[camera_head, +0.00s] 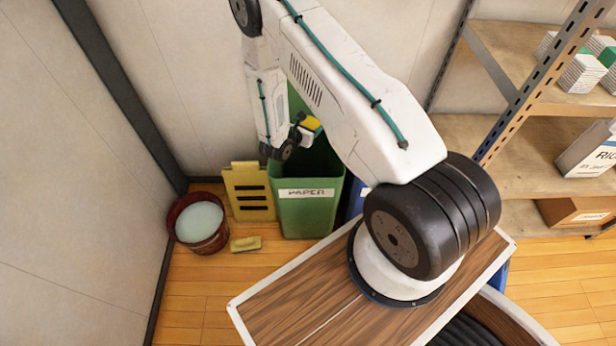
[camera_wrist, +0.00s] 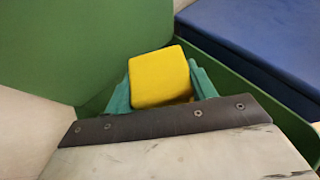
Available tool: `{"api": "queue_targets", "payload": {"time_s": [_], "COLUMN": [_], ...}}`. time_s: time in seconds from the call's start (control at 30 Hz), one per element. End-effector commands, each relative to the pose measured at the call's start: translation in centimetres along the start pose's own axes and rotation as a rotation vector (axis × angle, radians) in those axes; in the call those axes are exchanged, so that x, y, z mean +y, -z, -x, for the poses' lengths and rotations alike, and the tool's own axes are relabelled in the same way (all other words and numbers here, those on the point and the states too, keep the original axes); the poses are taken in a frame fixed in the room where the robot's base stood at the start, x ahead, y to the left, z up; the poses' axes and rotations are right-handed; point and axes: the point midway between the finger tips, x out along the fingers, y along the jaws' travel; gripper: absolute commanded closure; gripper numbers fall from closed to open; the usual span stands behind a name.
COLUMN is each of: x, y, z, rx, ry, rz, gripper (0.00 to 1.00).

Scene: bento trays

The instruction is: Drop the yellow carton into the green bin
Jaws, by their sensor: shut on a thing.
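The yellow carton (camera_wrist: 160,77) is held between the two teal fingers of my gripper (camera_wrist: 160,90) in the wrist view. In the head view a small part of the yellow carton (camera_head: 311,123) shows beside my arm, above the open top of the green bin. The green bin (camera_head: 306,212) stands on the floor with a white label reading PAPER. Its green wall (camera_wrist: 75,50) fills the left of the wrist view. My arm hides part of the bin's opening and most of the gripper in the head view.
A blue bin (camera_head: 355,198) stands right of the green bin; its lid (camera_wrist: 265,40) shows in the wrist view. A red bucket (camera_head: 200,225), a yellow folded sign (camera_head: 248,183) and a sponge-like block (camera_head: 246,244) are to the left. A metal shelf (camera_head: 520,150) stands right.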

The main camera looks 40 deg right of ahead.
Motion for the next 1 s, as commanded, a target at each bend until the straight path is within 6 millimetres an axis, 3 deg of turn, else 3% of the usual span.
{"api": "queue_targets", "payload": {"time_s": [0.4,0.83,0.87,0.9,0.93,1.0], "x": [0.0,0.1,0.1,0.1,0.1,0.1], "y": [4.2,4.9,4.9,4.9,4.9,4.9], "z": [-1.7,-2.0,-2.0,-2.0,-2.0,-2.0], "rx": [0.001,0.001,0.001,0.001,0.001,0.001], "ry": [-0.001,-0.002,-0.002,-0.002,-0.002,-0.002], "rz": [0.003,0.002,0.002,0.002,0.002,0.002], "gripper": [0.66,0.66,0.39,0.28,0.19,0.19]}}
